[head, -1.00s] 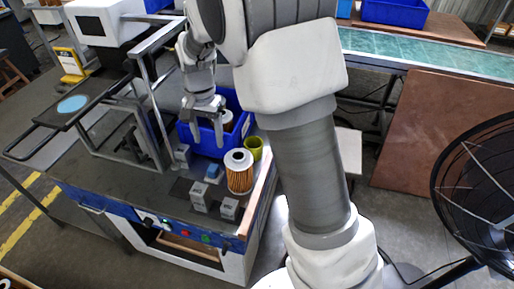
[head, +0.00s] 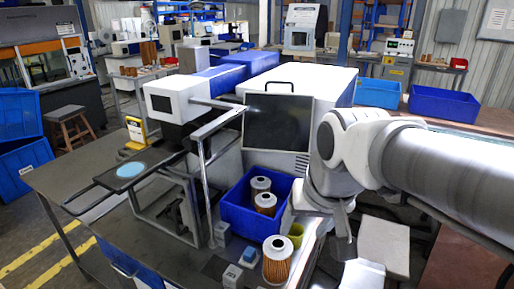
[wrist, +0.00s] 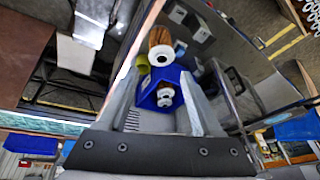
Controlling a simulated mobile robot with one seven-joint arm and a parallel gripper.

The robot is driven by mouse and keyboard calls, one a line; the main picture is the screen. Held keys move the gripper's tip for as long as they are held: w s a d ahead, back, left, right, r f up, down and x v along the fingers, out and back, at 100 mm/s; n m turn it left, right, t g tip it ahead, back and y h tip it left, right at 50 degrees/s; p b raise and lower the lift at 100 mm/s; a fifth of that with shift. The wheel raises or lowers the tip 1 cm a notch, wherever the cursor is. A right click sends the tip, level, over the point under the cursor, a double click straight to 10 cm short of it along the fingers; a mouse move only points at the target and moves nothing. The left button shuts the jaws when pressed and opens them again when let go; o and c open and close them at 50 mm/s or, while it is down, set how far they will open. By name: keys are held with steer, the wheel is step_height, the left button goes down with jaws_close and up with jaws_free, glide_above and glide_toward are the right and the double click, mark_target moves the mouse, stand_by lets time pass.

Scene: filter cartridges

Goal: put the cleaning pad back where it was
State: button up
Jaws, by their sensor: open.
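A small blue block, which may be the cleaning pad (head: 250,254), lies on the bench beside the small grey-white boxes, left of an orange filter cartridge (head: 277,262). A flat light-blue disc (head: 130,170) lies on a dark tray at the left; I cannot tell for certain which of the two is the pad. My gripper (head: 343,248) is to the right of the cartridge and the yellow-green cup (head: 296,234), pointing down. In the wrist view my gripper (wrist: 165,100) has its fingers apart with nothing between them.
A blue bin (head: 240,215) with filter cartridges stands behind the cup. It also shows beyond my fingers in the wrist view (wrist: 150,88). A metal frame (head: 203,170) rises left of the bin. A white machine with a dark screen (head: 278,122) stands behind.

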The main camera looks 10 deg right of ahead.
steer(key=s+d+n+t, duration=0.1)
steer(key=s, duration=0.5)
steer(key=shift+d+n+h, duration=0.3)
steer(key=shift+f, duration=0.1)
steer(key=shift+r+p, duration=0.55)
stand_by(0.4)
